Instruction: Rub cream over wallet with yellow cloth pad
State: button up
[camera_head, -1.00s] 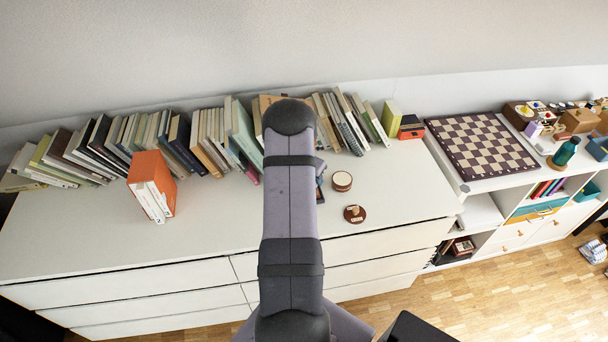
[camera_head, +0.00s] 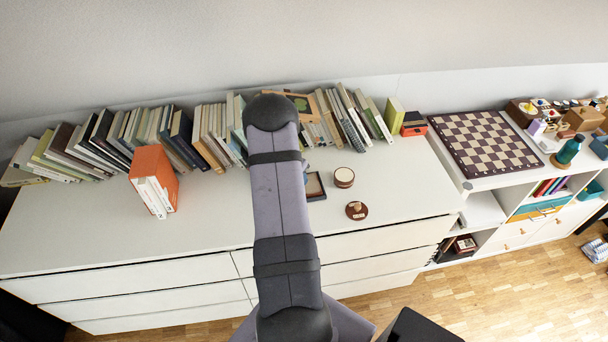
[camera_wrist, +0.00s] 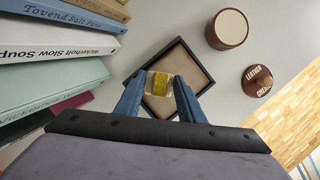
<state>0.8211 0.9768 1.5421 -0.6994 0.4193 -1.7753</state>
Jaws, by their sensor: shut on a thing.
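My gripper (camera_wrist: 160,80), with two blue fingers, is shut on the yellow cloth pad (camera_wrist: 162,88) in the wrist view. The pad has a pale part at its far side. Below or behind it is a dark-rimmed square tray (camera_wrist: 203,67) with a tan inside; it also shows just right of my arm in the head view (camera_head: 316,186). I cannot make out the wallet as a separate thing. An open jar of pale cream (camera_wrist: 229,28) stands beyond the tray, also in the head view (camera_head: 344,177). Its brown lid (camera_wrist: 257,80) lies nearby. The gripper is hidden in the head view.
A row of leaning books (camera_head: 205,135) lines the back of the white dresser top (camera_head: 230,210), close to the gripper's left in the wrist view. An orange book group (camera_head: 153,180) stands at left. A chessboard (camera_head: 483,145) lies on the lower unit at right. The dresser's front area is clear.

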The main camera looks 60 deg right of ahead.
jog(key=w+a, duration=0.2)
jog(key=a, duration=0.1)
jog(key=shift+w, duration=0.35)
notch_tip(320, 180, up, 8)
jog(key=p, duration=0.6)
jog(key=shift+p, duration=0.4)
